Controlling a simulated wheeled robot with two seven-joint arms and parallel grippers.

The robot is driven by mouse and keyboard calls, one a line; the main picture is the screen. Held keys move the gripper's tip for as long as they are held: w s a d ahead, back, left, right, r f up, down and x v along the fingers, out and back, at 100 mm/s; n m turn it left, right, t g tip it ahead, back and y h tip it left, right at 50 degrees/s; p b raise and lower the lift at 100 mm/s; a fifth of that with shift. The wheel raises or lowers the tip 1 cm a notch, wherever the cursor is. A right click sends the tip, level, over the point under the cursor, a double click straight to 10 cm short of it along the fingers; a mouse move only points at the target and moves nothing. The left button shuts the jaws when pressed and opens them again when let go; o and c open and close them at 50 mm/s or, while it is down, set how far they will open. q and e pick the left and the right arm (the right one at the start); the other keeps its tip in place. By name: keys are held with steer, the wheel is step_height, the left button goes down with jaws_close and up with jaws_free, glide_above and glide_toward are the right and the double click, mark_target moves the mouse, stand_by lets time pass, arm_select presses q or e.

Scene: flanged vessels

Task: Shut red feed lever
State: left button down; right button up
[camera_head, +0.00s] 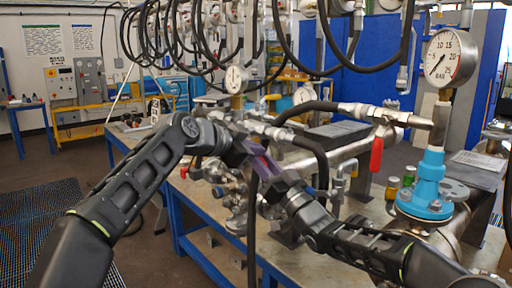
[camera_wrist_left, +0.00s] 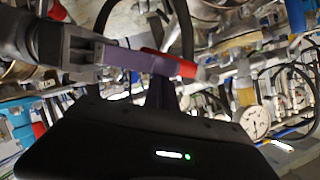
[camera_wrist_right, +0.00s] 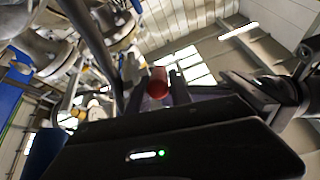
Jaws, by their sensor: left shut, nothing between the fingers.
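A red lever (camera_wrist_left: 170,64) shows in the left wrist view, beside purple gripper fingers. In the right wrist view a red rounded end (camera_wrist_right: 157,83), probably the same lever, appears between my right gripper's fingers (camera_wrist_right: 156,92); contact is unclear. My left gripper (camera_head: 256,163) is shut and empty, in front of the pipework; its fingers (camera_wrist_left: 160,94) show close to the lever. My right gripper (camera_head: 272,178) meets the left one closely in the head view, and the arms hide the lever there. Another red lever (camera_head: 376,155) hangs from a valve at right.
A pressure gauge (camera_head: 450,58) stands on a blue flanged fitting (camera_head: 428,180) at right. Black hoses (camera_head: 345,62) loop overhead, and one hangs close by the grippers. The blue-framed bench (camera_head: 345,262) carries crowded pipework. Open floor lies at the left.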

steer(key=o, duration=0.4)
steer(key=shift+s+r, duration=0.1)
steer(key=shift+r, duration=0.35)
arm_select(q)
steer(key=shift+w+a+f, duration=0.3)
steer(key=shift+a+f, duration=0.05)
steer(key=shift+f, duration=0.35)
arm_select(e)
steer(key=shift+r, duration=0.15)
steer(key=shift+s+r, duration=0.1)
steer(key=v, duration=0.4)
steer(key=f+v, duration=0.1)
steer(key=v, duration=0.2)
steer(key=shift+w, duration=0.25)
arm_select(q)
steer(key=shift+s+d+r, duration=0.1)
steer(key=shift+d+r, duration=0.05)
steer(key=shift+r, duration=0.25)
arm_select(e)
steer(key=shift+s+d+f, duration=0.3)
steer(key=shift+s+f, duration=0.05)
steer(key=shift+f, duration=0.15)
